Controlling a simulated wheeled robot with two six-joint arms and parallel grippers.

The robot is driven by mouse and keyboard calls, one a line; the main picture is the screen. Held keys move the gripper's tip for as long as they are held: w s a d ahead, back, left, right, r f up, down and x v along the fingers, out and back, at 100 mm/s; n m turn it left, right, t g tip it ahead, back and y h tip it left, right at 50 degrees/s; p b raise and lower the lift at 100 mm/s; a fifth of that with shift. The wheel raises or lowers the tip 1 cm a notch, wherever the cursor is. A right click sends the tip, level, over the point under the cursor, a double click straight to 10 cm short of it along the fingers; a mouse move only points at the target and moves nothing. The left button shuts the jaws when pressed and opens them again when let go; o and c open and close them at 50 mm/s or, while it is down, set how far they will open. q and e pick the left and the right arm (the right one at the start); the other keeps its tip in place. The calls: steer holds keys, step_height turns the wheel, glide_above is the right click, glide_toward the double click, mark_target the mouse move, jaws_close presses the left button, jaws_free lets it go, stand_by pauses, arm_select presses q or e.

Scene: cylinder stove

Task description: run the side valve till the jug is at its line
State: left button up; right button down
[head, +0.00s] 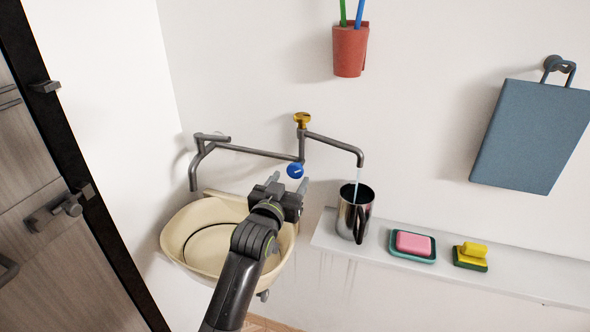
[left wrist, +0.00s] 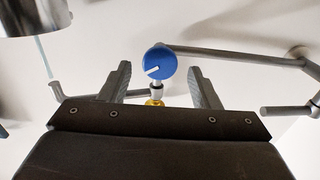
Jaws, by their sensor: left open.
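The blue side valve knob (head: 294,170) is on the grey pipe, with a white mark on its face. My left gripper (head: 287,184) is open just in front of and below it. In the left wrist view the knob (left wrist: 159,63) shows beyond the gap between my open fingers (left wrist: 160,85), apart from both. A thin stream of water (head: 356,186) runs from the right spout (head: 361,160) into the dark metal jug (head: 354,211) on the shelf. The water level and the line inside the jug are not visible. My right gripper is not in view.
A yellow knob (head: 301,119) sits on top of the pipe. A cream basin (head: 181,232) is below left. The white shelf (head: 500,257) carries a pink soap in a dish (head: 413,245) and a yellow sponge (head: 471,256). A red cup (head: 350,52) hangs above.

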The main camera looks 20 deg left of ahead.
mark_target(294, 173)
arm_select(q)
steer(key=shift+w, duration=2.4)
steer(key=shift+p, duration=0.3)
steer(key=c, duration=0.9)
